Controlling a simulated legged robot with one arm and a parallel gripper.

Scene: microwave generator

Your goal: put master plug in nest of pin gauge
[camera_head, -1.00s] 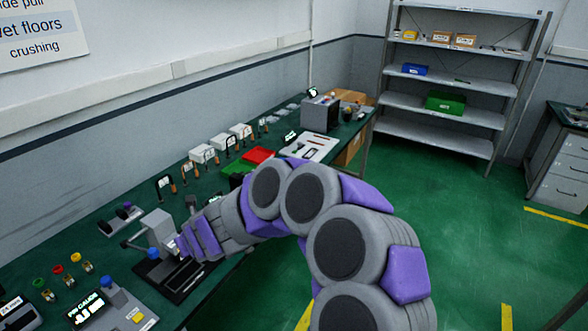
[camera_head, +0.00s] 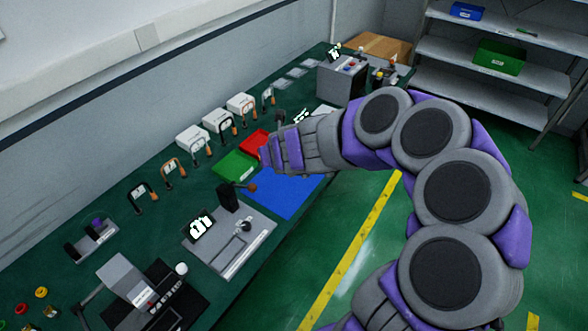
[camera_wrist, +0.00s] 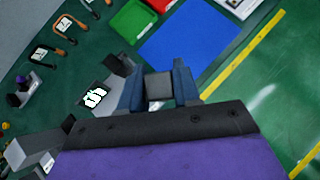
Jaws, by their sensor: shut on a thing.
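My gripper (camera_head: 266,160) is over the bench, close to the green and red trays and the blue mat in the head view. In the wrist view my gripper (camera_wrist: 158,92) has its two dark blue fingers on either side of a small grey block-like thing (camera_wrist: 159,87). Only its grey face shows, so I cannot tell whether it is the master plug. A small stand (camera_head: 92,241) holding a purple-topped piece (camera_head: 97,223) is on the bench at the left.
The blue mat (camera_head: 285,197) lies beside the green tray (camera_head: 234,166) and red tray (camera_head: 255,141). A grey plate (camera_head: 250,240) with a display (camera_head: 198,226) and a dark upright stands nearer. A lever device (camera_head: 128,283) is at lower left. Green floor is open right of the bench.

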